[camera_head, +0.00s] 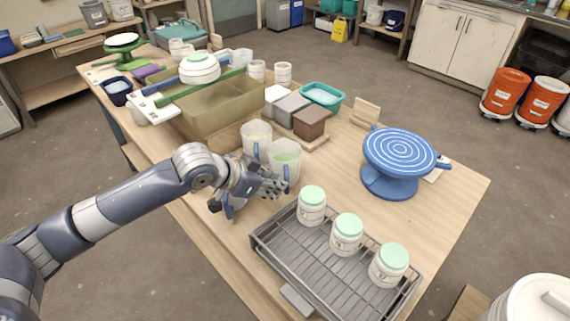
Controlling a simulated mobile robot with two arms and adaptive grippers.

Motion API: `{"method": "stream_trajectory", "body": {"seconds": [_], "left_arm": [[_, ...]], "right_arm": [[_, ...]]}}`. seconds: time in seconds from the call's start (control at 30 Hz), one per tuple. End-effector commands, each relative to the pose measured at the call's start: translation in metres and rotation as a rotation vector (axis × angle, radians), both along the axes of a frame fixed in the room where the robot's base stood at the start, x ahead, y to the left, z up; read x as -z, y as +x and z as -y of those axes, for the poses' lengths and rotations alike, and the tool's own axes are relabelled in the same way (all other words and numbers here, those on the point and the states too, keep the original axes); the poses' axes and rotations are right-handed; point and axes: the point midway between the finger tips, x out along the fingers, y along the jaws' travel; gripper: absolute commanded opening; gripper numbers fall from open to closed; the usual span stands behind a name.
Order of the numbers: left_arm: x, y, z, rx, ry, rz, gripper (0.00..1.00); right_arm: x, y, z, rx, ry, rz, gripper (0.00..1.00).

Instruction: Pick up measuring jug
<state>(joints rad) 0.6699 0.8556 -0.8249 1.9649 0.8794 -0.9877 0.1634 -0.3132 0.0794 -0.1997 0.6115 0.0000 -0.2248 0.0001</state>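Two translucent jug-like vessels stand side by side near the middle of the table: one with pale green contents (287,157) and one with beige contents (255,132) just behind it to the left. I cannot tell from their looks which is the measuring jug. My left gripper (272,168) is at the near side of the green one, its blue fingertips spread apart, one at the vessel's left and one in front of its lower part. The gripper hides part of its base, and I cannot tell whether they touch. My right gripper is not in view.
A grey wire rack (318,262) with three green-lidded jars (347,235) stands at the front. A blue banding wheel (398,160) stands to the right.

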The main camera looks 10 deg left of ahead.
Motion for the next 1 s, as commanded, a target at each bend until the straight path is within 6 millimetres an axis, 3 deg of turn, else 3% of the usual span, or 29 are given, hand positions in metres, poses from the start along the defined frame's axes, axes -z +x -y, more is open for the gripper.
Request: {"method": "stream_trajectory", "body": {"seconds": [0.17, 0.4, 0.73, 0.83, 1.0], "left_arm": [[0.012, 0.009, 0.007, 0.0, 0.0, -0.002, 0.21], [0.035, 0.028, 0.021, 0.0, -0.001, -0.001, 0.21], [0.04, 0.032, 0.023, 0.001, 0.002, 0.001, 0.21], [0.04, 0.032, 0.023, 0.001, 0.002, 0.001, 0.01], [0.04, 0.032, 0.023, 0.001, 0.001, 0.0, 0.0]], "right_arm": [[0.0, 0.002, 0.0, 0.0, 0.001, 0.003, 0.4], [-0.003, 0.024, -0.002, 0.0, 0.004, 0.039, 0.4], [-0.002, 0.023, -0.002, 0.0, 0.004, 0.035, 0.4], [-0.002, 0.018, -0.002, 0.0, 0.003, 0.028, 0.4], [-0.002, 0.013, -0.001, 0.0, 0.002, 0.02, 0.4]]}}
